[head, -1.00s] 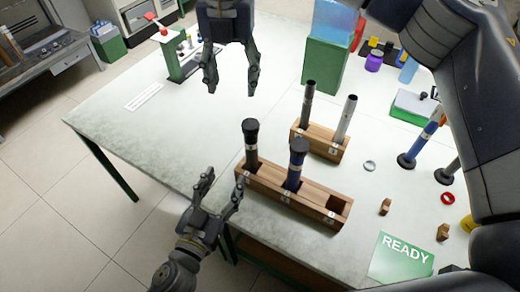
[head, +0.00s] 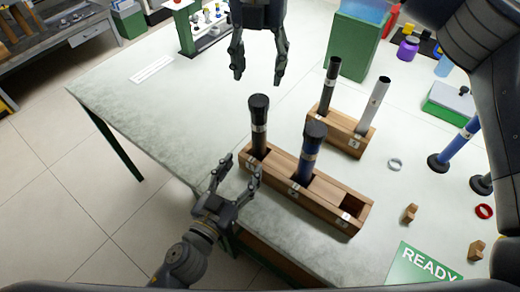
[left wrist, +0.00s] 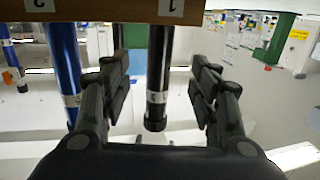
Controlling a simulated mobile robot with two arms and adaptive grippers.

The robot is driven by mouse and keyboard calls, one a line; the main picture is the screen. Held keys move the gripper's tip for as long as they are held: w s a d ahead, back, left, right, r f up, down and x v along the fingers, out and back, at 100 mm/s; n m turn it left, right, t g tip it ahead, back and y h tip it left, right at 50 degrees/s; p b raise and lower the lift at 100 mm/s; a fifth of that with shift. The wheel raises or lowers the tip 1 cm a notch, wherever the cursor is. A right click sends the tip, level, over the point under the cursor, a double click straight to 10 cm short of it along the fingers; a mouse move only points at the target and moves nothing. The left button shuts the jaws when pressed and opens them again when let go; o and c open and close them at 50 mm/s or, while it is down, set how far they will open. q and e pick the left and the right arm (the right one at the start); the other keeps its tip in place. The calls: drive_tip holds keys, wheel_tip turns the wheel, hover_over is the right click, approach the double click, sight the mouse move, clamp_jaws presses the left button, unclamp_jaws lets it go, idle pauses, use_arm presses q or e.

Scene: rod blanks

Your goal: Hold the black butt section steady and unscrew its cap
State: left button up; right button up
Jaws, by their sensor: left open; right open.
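The black butt section (head: 259,127) stands upright in the left slot of the front wooden block, with its dark cap on top. My left gripper (head: 238,167) is open in front of and to the left of it, low near the block. In the left wrist view the picture is upside down; the black butt section (left wrist: 158,75) shows between the open fingers, apart from both. My right gripper (head: 258,78) is open and empty, pointing down above the table, behind the butt section's cap. The blue butt section (head: 310,152) stands in the middle slot.
The front wooden block (head: 325,205) has an empty right slot. A second block (head: 345,135) behind holds a black rod (head: 328,85) and a silver rod (head: 373,103). A green READY card (head: 422,267) lies at the front right.

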sight(256, 148)
use_arm(q)
drive_tip(key=x, duration=1)
drive_tip(key=shift+w+d+f, duration=0.15)
drive_tip(key=shift+w, duration=0.25)
clamp_jaws()
